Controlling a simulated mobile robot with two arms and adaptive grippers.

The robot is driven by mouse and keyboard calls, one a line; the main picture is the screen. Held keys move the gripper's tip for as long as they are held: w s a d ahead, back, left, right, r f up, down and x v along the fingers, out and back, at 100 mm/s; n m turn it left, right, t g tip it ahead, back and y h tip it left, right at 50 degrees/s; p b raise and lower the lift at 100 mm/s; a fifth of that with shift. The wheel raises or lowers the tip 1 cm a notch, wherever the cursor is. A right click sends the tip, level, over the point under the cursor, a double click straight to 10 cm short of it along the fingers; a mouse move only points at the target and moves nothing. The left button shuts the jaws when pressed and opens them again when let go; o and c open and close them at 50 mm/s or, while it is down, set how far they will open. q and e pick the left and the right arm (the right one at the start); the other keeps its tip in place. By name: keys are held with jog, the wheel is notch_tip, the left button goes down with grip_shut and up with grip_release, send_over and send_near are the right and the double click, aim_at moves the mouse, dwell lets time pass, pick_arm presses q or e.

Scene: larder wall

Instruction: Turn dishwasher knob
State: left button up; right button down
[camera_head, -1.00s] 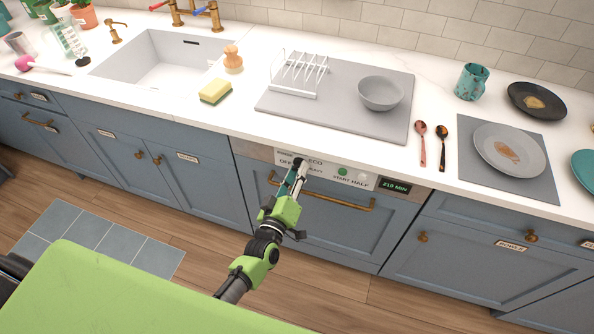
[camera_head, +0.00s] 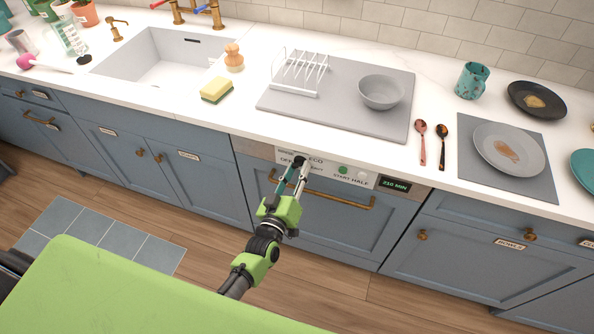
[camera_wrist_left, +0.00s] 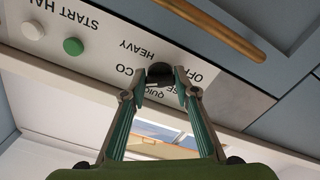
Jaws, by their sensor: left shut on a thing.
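The dishwasher's control panel (camera_head: 326,168) is a pale strip below the counter, with printed labels around a dark round knob. In the left wrist view the panel (camera_wrist_left: 105,55) shows upside down, and the knob (camera_wrist_left: 160,71) sits between the labels HEAVY and QUICK. My left gripper (camera_head: 302,165) reaches the panel from below. Its two teal and grey fingers close on the knob from both sides, seen in the left wrist view (camera_wrist_left: 161,82). In the head view the fingers hide the knob, and its pointer direction cannot be told. My right gripper is not in view.
A green button (camera_head: 343,170) and a white button (camera_head: 362,175) sit right of the knob, beside a display (camera_head: 395,186) reading 210 MIN. A brass handle (camera_head: 345,203) runs below the panel. The counter edge overhangs just above.

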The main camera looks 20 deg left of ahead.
pick_arm(q)
jog(key=o, duration=0.8)
jog(key=shift+w+r, duration=0.1)
jog(key=shift+r, duration=0.15)
jog(key=shift+o, duration=1.4)
jog(key=shift+f, duration=0.2)
jog(key=s, duration=1.2)
jog(key=shift+a, duration=0.25)
